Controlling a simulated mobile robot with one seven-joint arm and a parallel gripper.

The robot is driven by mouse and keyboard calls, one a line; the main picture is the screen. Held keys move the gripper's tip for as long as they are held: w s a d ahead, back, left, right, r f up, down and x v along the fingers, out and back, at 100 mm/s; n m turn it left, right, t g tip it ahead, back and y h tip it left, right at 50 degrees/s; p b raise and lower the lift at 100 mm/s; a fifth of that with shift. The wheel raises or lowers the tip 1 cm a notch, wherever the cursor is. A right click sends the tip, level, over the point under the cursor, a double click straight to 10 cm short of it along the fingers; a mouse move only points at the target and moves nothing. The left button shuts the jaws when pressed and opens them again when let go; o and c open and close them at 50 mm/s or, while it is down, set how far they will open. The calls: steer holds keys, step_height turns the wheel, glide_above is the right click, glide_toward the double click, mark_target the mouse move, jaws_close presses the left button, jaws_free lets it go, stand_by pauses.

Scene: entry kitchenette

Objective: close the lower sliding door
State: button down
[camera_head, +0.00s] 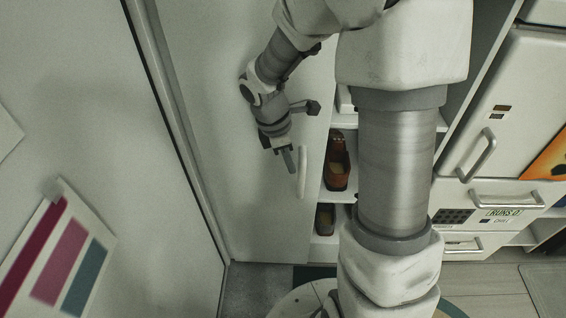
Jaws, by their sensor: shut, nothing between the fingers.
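The pale sliding door (245,215) stands at the left of the shelf unit, with a white vertical bar handle (301,172) near its right edge. The opening to its right shows shelves with brown shoes (337,160). My gripper (288,160) is shut and empty, its fingers pointing down just left of the handle. I cannot tell whether the fingers touch the handle or the door. My arm hides part of the opening and the shelves.
A white cabinet with a door handle (478,156) and drawers (505,196) stands at the right. A wall with a striped poster (52,262) is at the left. Some floor (497,290) shows at the lower right.

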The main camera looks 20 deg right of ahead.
steer(key=s+d+p, duration=0.3)
steer(key=d+p, duration=0.1)
steer(key=d, duration=0.5)
steer(key=s+d+p, duration=0.4)
steer(key=d, duration=0.6)
steer(key=s+d+p, duration=0.3)
steer(key=d+p, duration=0.2)
steer(key=d, duration=0.5)
steer(key=shift+s+d, duration=0.2)
steer(key=shift+s, duration=0.1)
steer(key=shift+a, duration=0.1)
